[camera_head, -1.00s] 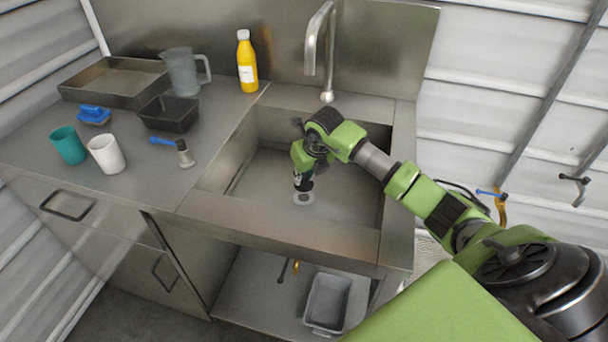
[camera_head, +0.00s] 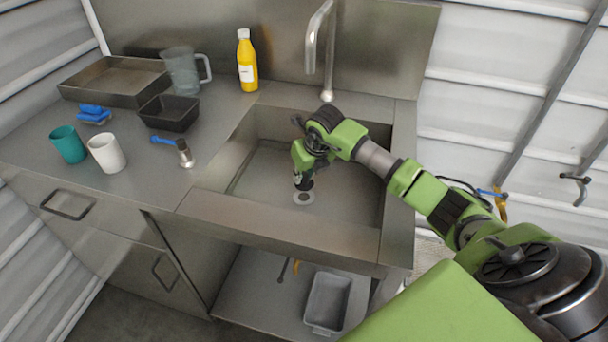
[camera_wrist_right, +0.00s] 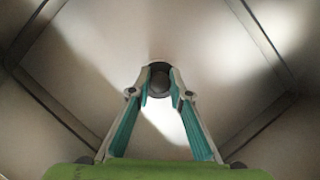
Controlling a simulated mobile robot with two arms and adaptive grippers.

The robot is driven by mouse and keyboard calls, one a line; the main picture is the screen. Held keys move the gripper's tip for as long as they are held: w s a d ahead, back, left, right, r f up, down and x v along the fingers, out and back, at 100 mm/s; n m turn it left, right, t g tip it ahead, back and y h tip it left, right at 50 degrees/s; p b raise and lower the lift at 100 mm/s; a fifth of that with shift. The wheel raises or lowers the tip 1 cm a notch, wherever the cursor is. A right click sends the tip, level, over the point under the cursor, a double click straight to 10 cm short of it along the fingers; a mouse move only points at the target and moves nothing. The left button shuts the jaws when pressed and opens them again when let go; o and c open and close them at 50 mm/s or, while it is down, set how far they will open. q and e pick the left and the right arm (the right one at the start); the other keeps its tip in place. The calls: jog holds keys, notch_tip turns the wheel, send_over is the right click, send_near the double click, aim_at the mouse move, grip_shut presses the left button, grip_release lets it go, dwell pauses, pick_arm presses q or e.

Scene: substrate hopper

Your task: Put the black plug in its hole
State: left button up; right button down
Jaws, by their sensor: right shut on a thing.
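My right gripper (camera_head: 303,183) reaches down into the steel sink, with its fingertips just above the light drain ring (camera_head: 303,198) in the sink floor. In the right wrist view the gripper (camera_wrist_right: 160,92) is shut on the dark round plug (camera_wrist_right: 160,80), which sits between the fingertips. The plug lines up with the drain ring in that view. I cannot tell whether it is seated in the hole or just above it, as the fingers hide most of it. My left gripper is not in view.
The sink's front edge (camera_head: 280,226) and the tap (camera_head: 318,45) flank my arm. The sink floor is otherwise clear.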

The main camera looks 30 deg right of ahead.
aim_at(304, 182)
jog(key=shift+f, duration=0.2)
jog(key=shift+f+b, duration=0.95)
jog(key=shift+f, duration=0.2)
jog(key=shift+f, duration=0.15)
